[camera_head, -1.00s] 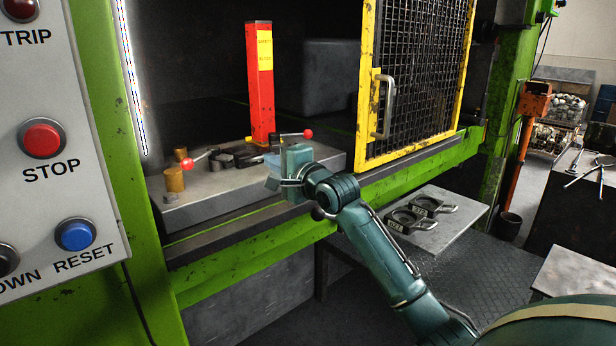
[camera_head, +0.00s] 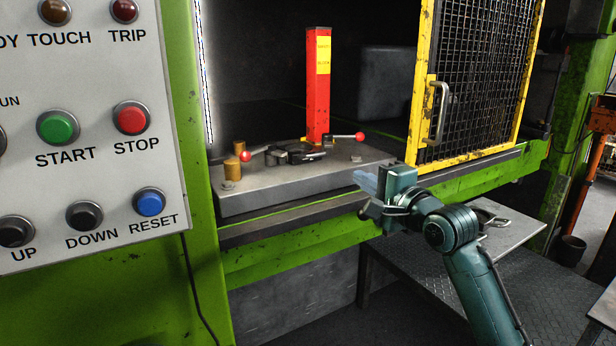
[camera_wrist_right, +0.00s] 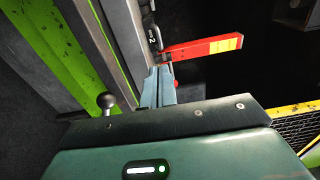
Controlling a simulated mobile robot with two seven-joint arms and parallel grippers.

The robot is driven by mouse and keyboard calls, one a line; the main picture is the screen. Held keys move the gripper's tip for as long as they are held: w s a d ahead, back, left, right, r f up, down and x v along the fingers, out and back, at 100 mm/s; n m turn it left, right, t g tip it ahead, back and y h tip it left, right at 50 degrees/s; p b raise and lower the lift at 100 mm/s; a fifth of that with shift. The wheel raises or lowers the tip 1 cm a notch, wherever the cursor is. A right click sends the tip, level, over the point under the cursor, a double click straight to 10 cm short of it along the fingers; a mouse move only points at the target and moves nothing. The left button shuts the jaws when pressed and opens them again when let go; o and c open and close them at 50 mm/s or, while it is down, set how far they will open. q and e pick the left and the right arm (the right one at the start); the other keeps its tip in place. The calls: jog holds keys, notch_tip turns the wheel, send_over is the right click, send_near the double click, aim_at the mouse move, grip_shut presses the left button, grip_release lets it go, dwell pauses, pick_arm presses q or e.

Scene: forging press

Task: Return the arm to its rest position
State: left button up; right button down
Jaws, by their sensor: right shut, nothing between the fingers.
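My right arm comes in from the lower right in the head view. Its gripper (camera_head: 366,183) is shut and empty, in front of the press opening near the front edge of the grey die bed (camera_head: 300,192). In the right wrist view its two pale blue fingers (camera_wrist_right: 158,86) lie together, pointing toward the press. A dark die with red-knobbed clamp levers (camera_head: 292,154) sits on the bed, apart from the gripper. A red safety block (camera_head: 318,90) stands upright behind it and also shows in the right wrist view (camera_wrist_right: 205,47). My left gripper is not in view.
The yellow mesh guard (camera_head: 475,75) stands right of the opening, close behind my right gripper. A green press frame (camera_head: 190,230) and a button panel (camera_head: 90,130) are at left. A low metal table (camera_head: 500,240) stands below right, partly hidden by my arm.

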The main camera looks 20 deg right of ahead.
jog(key=s+a+f+n+g, duration=0.2)
jog(key=s+a+f+n, duration=0.15)
jog(key=f, duration=0.85)
jog(key=s+a+f+n+g, duration=0.2)
jog(key=a+f+n, duration=0.3)
jog(key=f, duration=0.7)
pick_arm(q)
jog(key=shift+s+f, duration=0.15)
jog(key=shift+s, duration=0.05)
pick_arm(e)
jog(key=s+a+f+n+g, duration=0.1)
jog(key=s+a+f+n, duration=0.4)
jog(key=s+f, duration=0.3)
jog(key=s+a+f+n+g+y, duration=0.1)
jog(key=s+a+f+n+g, duration=0.1)
jog(key=s+a+f+n, duration=0.4)
jog(key=s+a+f, duration=0.1)
jog(key=s+f, duration=0.2)
jog(key=s, duration=0.2)
jog(key=shift+a+g+y, duration=0.3)
jog(key=shift+a, duration=0.05)
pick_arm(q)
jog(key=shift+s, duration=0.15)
pick_arm(e)
jog(key=shift+w, duration=0.15)
